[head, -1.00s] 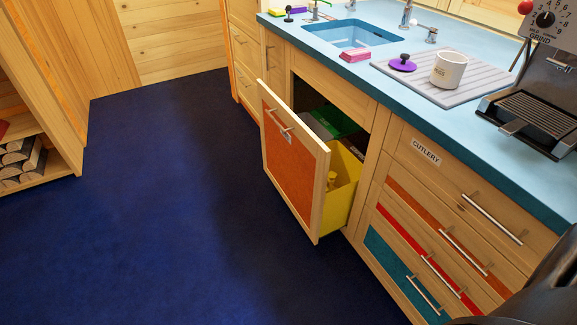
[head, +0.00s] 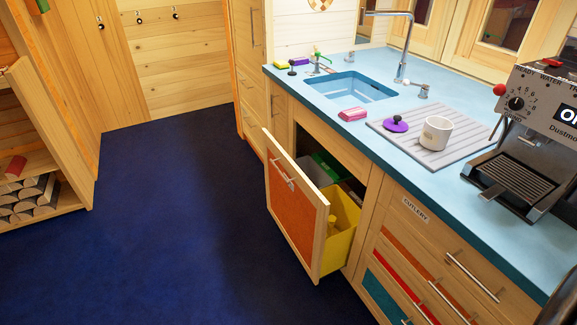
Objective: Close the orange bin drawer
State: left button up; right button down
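The orange bin drawer (head: 293,213) is pulled well out from the cabinet under the sink. Its front is an orange panel in a pale wood frame, with a metal bar handle (head: 281,172) near the top. Behind the front a yellow bin (head: 342,229) shows, with a green bin (head: 327,165) and a grey one further back. Neither gripper is in view. A dark piece at the lower right corner is probably part of my own arm.
The blue countertop (head: 458,219) holds a sink (head: 354,88), a white mug (head: 436,133) on a ribbed mat and a coffee machine (head: 528,150). Closed drawers marked CUTLERY (head: 416,208) stand right of the bin drawer. The dark blue floor (head: 175,220) in front is clear. A log shelf (head: 32,185) stands at left.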

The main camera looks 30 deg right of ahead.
aim_at(302, 192)
jog(key=i+l, duration=0.15)
jog(key=i, duration=0.5)
jog(key=i+l+z, duration=0.15)
jog(key=i, duration=0.5)
